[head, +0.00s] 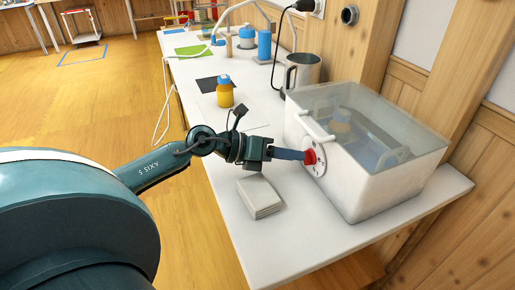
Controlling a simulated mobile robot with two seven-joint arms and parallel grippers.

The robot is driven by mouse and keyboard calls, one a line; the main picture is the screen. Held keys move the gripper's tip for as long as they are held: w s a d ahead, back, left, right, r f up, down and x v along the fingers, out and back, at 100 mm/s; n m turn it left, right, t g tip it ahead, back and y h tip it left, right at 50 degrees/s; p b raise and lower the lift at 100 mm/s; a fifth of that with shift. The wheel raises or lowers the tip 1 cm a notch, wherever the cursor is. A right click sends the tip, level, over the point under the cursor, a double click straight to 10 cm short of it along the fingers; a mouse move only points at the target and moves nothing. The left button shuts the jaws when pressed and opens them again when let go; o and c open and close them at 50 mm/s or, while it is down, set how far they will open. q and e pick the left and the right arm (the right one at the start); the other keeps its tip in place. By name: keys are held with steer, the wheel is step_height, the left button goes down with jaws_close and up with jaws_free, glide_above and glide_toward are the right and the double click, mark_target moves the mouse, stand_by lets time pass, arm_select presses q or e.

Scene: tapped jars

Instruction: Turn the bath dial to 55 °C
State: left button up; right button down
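The water bath (385,180) is a white box with a clear lid, standing near the front end of the white bench. Its red dial (310,157) sits on a pale round plate (320,161) on the bath's left-facing side. My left gripper (303,156) reaches in from the left, with its fingers at the dial. The fingers look closed about the red knob, but its far side is hidden. The scale marks are too small to read, so the temperature set cannot be told. My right gripper is not in view.
A stack of white cloths or paper (260,197) lies below my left wrist. An orange bottle with a blue cap (225,92) stands behind the arm. A metal jug (301,72) stands behind the bath. Wooden wall closes the right side.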

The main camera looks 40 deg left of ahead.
arm_select(q)
steer(key=v, duration=1.1)
steer(key=shift+r, duration=0.1)
stand_by(0.5)
